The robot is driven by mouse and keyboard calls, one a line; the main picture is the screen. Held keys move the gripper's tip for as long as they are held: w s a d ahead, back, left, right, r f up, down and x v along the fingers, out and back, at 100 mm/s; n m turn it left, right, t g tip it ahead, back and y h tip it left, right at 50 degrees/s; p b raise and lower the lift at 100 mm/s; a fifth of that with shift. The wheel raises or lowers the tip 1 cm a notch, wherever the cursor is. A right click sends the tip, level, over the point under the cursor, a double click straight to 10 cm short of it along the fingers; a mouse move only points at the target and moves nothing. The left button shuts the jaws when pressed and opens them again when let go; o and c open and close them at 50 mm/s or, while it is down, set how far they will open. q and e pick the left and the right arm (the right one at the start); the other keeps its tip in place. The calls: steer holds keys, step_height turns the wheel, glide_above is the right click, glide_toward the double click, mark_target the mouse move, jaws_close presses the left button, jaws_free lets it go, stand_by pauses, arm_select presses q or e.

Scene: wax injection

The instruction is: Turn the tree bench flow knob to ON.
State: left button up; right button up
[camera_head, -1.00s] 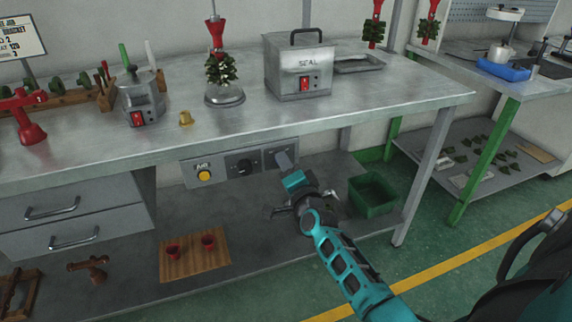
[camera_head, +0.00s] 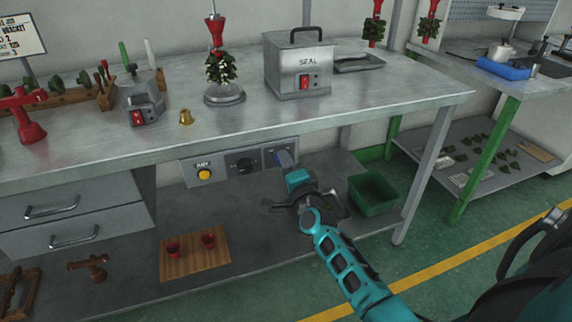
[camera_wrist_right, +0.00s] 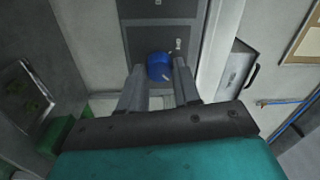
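The flow knob (camera_wrist_right: 159,66) is blue and round with a pale mark. It sits on a dark grey panel (camera_wrist_right: 145,38) in the right wrist view. In the head view the panel is the rightmost plate (camera_head: 270,155) under the bench's front edge, and my gripper largely covers the knob. My right gripper (camera_wrist_right: 159,64) has its two grey fingers apart, one on each side of the knob; I cannot tell whether they touch it. In the head view the right gripper (camera_head: 284,158) reaches up to this panel. The panel's lettering is unreadable. My left gripper is not in view.
Left of the flow panel are a black knob (camera_head: 243,166) and a yellow button (camera_head: 204,174). The metal bench top (camera_head: 120,142) is just above. A green bin (camera_head: 374,194) stands on the lower shelf, right of my gripper. A bench leg (camera_head: 424,175) is further right.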

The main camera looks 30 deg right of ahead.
steer(key=o, duration=0.4)
steer(key=p+v, duration=0.2)
steer(key=v, duration=1.1)
